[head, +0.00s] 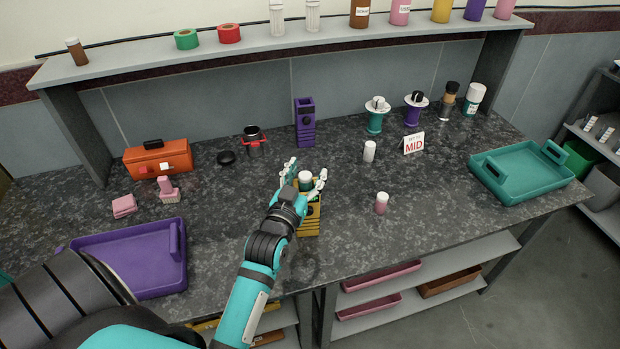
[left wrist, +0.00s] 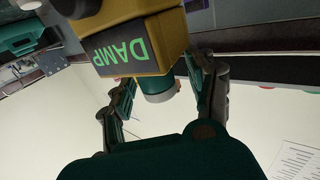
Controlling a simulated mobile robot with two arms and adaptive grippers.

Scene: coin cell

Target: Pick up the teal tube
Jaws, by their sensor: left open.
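The teal tube (head: 305,183), with a white cap, stands at a yellow holder (head: 309,222) near the middle of the counter. In the left wrist view the tube (left wrist: 157,88) juts from the yellow holder (left wrist: 150,35), whose dark display reads DAMP. My left gripper (head: 306,173) is open, with one finger on each side of the tube. In the left wrist view the fingers (left wrist: 165,85) also stand apart around it; I cannot tell whether either touches it. My wrist hides part of the holder in the head view. My right gripper is not in view.
A purple holder (head: 305,122) stands behind. A white-capped pink tube (head: 381,203) and a white bottle (head: 369,151) stand to the right. A purple tray (head: 135,282) is at left, a teal tray (head: 488,185) at right. A MID sign (head: 413,144) stands near the spools.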

